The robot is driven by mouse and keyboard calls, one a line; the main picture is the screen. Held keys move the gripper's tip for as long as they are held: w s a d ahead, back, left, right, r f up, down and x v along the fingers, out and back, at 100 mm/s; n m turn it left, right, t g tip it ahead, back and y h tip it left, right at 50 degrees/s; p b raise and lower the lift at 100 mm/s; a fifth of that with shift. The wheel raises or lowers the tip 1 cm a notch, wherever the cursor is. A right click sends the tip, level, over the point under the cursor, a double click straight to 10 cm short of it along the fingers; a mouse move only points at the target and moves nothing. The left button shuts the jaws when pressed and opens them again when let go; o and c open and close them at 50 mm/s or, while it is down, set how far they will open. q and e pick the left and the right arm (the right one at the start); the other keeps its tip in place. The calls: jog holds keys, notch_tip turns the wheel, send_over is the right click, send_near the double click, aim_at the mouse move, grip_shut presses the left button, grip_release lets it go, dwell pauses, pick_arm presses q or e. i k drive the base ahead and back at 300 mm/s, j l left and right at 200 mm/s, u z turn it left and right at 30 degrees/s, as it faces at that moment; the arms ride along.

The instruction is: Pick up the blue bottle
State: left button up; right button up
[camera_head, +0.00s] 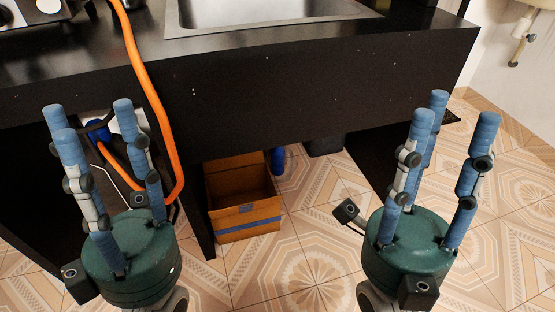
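A blue upright object, likely the blue bottle (277,160), stands on the floor under the counter, just behind the right side of an open cardboard box. Its top is hidden by the counter front. My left gripper (90,120) is at the left with its fingers pointing up, spread and empty. My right gripper (455,117) is at the right, its fingers also up, spread and empty. Both are well in front of the blue object and apart from it.
The cardboard box (248,219) sits on the tiled floor beside a black counter panel. An orange hose (150,95) hangs from the counter, behind my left gripper, near a blue fitting (97,131). A sink (260,12) is set in the black counter.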

aim_at(278, 154)
jog(key=i+l+u, duration=0.15)
jog(key=i+u, duration=0.25)
jog(key=i+l+u, duration=0.15)
jog(key=u, duration=0.3)
jog(key=k+l, duration=0.05)
jog(key=l, duration=0.05)
